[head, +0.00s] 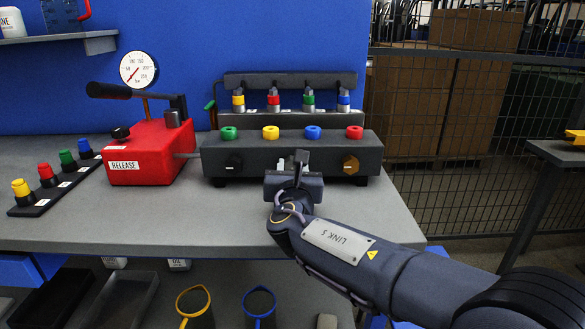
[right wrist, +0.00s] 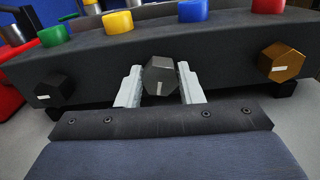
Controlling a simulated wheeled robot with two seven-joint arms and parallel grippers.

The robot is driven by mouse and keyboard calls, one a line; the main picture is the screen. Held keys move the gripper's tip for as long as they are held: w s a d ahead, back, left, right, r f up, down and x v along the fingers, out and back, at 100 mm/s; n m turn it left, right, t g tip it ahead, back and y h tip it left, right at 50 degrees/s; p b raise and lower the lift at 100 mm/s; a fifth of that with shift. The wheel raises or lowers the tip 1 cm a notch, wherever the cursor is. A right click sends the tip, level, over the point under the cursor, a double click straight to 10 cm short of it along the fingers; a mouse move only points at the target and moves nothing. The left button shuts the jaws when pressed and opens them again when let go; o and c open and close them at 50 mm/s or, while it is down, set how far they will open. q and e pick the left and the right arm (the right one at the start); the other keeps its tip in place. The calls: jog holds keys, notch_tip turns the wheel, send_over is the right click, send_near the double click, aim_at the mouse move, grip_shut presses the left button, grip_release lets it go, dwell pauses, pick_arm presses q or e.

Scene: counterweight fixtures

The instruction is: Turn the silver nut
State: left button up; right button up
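The silver nut (right wrist: 160,75), a grey hexagon with a small white mark, is on the front face of the dark manifold block (right wrist: 215,55). In the head view the block (head: 215,155) stands on the bench, and my right gripper largely hides the nut. My right gripper (right wrist: 160,82) is open, its two pale fingers on either side of the nut, with narrow gaps seeming to show. In the head view my right gripper (head: 292,165) is at the middle of the block's front. My left gripper is not in view.
A black nut (right wrist: 52,90) is left of the silver one, a brass nut (right wrist: 281,62) right of it. Coloured rings, including a blue one (head: 313,132), top the block. A red pump (head: 150,150) stands left. Free bench (head: 180,220) lies in front.

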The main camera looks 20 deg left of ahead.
jog(key=shift+c, duration=0.7)
jog(key=shift+f+m+b, duration=0.15)
jog(key=shift+m+b, duration=0.45)
jog(key=shift+b, duration=0.3)
jog(key=m+b, duration=0.7)
jog(key=b, duration=0.1)
jog(key=shift+d+f+m, duration=0.1)
jog(key=shift+d+m, duration=0.05)
jog(key=shift+m, duration=0.25)
jog(key=m+b, duration=0.3)
jog(key=m, duration=0.1)
jog(key=shift+m+b, duration=0.6)
jog(key=shift+m, duration=0.2)
jog(key=o, duration=1)
jog(key=shift+c, duration=0.2)
